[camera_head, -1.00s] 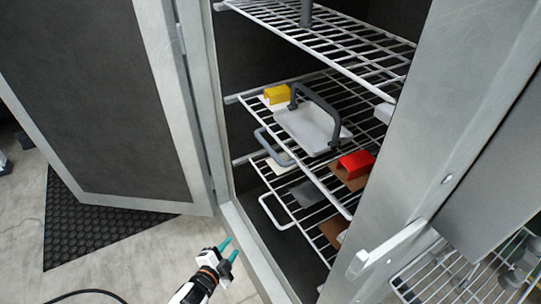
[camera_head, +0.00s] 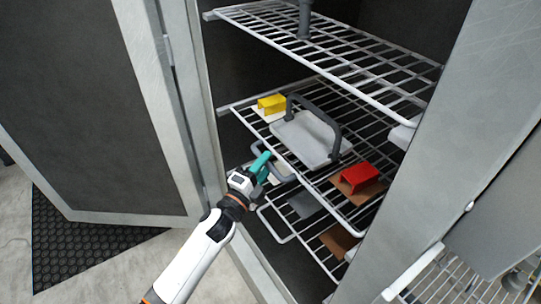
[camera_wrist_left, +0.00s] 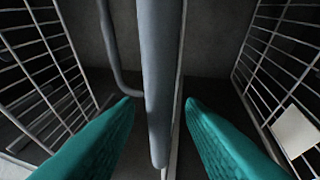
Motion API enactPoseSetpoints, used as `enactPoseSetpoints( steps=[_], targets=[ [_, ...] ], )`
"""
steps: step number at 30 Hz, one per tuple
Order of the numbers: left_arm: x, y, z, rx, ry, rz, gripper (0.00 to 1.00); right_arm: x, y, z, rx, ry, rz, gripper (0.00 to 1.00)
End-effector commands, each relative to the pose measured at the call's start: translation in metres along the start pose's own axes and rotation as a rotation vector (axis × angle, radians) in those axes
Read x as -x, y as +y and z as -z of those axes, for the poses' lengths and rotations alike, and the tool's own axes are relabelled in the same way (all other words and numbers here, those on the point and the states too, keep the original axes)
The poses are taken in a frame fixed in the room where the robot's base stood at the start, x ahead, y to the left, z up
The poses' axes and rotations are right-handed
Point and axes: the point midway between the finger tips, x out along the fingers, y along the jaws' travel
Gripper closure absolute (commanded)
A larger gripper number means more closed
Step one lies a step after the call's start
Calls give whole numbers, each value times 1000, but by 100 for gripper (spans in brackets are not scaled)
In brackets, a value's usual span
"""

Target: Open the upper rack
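The cabinet holds wire racks one above another. The topmost rack (camera_head: 345,62) is over a middle rack (camera_head: 338,185), which has a grey loop handle (camera_head: 286,178) at its front left. My left gripper (camera_head: 262,163) is at this handle, partly covering it. In the left wrist view, the green fingers of my left gripper (camera_wrist_left: 160,104) are apart, with the grey handle bar (camera_wrist_left: 161,60) between them. A gap shows on both sides of the bar. My right gripper is not in view.
The middle rack carries a yellow block (camera_head: 271,103), a grey tray with an arched handle (camera_head: 305,140) and a red block (camera_head: 359,177). A lower rack (camera_head: 290,238) sits beneath. The open cabinet door (camera_head: 85,110) stands at left, a grey panel (camera_head: 425,150) at right.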

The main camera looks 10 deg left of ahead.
Motion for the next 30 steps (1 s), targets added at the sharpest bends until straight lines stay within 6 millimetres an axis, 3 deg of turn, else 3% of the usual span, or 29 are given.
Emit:
enactPoseSetpoints(
  steps=[6,17,24,30],
  targets=[
    [-25,0,0,1,0,1,64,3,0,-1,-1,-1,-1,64],
    [-29,-1,0,1,0,1,64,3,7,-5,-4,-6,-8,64],
    [-29,0,0,1,0,-1,100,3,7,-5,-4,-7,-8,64],
    [-29,2,0,1,-1,-3,100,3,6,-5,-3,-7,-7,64]
  ],
)
